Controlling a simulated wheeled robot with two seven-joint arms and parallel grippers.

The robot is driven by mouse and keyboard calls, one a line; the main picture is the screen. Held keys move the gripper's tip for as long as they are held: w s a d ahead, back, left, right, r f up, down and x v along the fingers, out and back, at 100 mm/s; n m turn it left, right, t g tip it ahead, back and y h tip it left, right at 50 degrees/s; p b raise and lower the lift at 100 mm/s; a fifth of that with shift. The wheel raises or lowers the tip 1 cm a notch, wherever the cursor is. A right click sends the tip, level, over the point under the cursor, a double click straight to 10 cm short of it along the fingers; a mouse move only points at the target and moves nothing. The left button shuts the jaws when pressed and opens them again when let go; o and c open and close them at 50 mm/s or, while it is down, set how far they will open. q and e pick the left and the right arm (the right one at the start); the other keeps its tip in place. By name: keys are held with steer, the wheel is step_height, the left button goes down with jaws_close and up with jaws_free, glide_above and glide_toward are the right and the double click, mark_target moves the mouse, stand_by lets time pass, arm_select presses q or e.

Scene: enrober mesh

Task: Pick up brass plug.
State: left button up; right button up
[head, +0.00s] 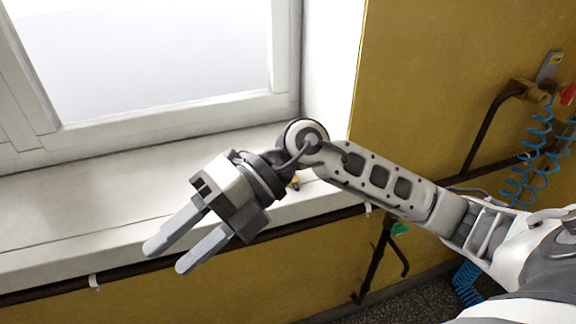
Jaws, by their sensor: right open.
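A small brass-yellow piece (295,183) shows on the white windowsill, just behind my right wrist. It is mostly hidden by the arm, and I cannot tell for sure that it is the brass plug. My right gripper (168,257) is open and empty. Its two grey fingers point to the lower left, over the sill's front edge, away from the brass-yellow piece. My left gripper is not in view.
The windowsill (60,215) is bare on the left, below a white-framed window (160,117). A dark pipe (45,293) runs under the sill along the yellow wall. At right are a brass-coloured wall fitting (528,91) and coiled blue hoses (520,185).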

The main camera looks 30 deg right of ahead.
steer(key=w+d+r+m+t+h, duration=0.1)
steer(key=w+d+t+h, duration=0.15)
steer(key=d+h, duration=0.4)
steer(key=w+d+r+m+t+h, duration=0.1)
steer(key=w+d+m+h, duration=0.15)
steer(key=d, duration=0.65)
steer(key=w+d+r+t+h, duration=0.2)
steer(key=w+d+h, duration=0.2)
steer(key=d+h, duration=0.25)
steer(key=shift+m+y, duration=0.25)
steer(key=shift+m, duration=0.1)
steer(key=x, duration=0.3)
steer(key=d+x, duration=0.1)
steer(key=x, duration=0.2)
steer(key=p+x, duration=0.1)
steer(key=x, duration=0.3)
steer(key=shift+d+r, duration=0.1)
steer(key=shift+d, duration=0.25)
steer(key=shift+p+x, duration=0.55)
steer(key=shift+x, duration=2.5)
steer(key=shift+s, duration=0.15)
jaws_close()
